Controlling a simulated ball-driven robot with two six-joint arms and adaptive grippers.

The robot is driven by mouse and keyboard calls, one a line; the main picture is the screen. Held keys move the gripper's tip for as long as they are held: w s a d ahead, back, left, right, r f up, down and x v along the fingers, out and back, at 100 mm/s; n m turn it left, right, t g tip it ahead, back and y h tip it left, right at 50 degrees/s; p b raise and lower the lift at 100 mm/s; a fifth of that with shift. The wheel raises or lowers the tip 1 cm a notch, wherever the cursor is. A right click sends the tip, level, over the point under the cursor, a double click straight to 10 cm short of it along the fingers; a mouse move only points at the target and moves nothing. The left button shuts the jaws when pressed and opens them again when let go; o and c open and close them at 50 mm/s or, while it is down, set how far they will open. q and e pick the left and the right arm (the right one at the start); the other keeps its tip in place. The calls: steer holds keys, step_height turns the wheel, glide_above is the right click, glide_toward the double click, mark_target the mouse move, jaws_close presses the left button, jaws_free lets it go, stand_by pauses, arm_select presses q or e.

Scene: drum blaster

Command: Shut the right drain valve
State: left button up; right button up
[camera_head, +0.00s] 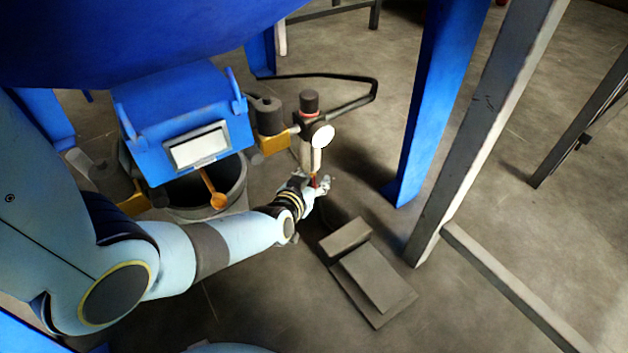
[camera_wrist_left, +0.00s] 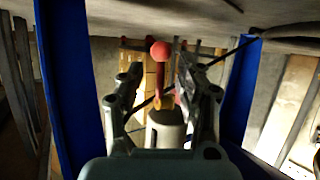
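My left gripper (camera_head: 322,185) is below the round white gauge (camera_head: 322,136), beside a pale vertical pipe (camera_head: 305,155). A small red part shows at its fingers in the head view. In the left wrist view the left gripper (camera_wrist_left: 168,90) has its two fingers well apart. A lever with a red ball knob (camera_wrist_left: 161,51) shows between them, its orange-red arm running down the picture. I cannot tell whether a finger touches it. A pale cylinder (camera_wrist_left: 165,130) lies lower between the fingers. I cannot tell the valve's exact position. My right gripper is not in view.
A grey foot pedal (camera_head: 365,270) lies on the floor right of my gripper. Blue (camera_head: 435,100) and grey (camera_head: 490,130) legs stand further right.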

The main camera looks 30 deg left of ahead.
arm_select(q)
steer(key=shift+c, duration=0.4)
jaws_close()
steer(key=shift+f, duration=0.1)
steer(key=shift+w+d+n+t, duration=0.15)
steer(key=shift+n+t, duration=0.35)
steer(key=shift+t, duration=0.4)
steer(key=shift+d, duration=0.15)
steer(key=shift+o, duration=0.4)
jaws_free()
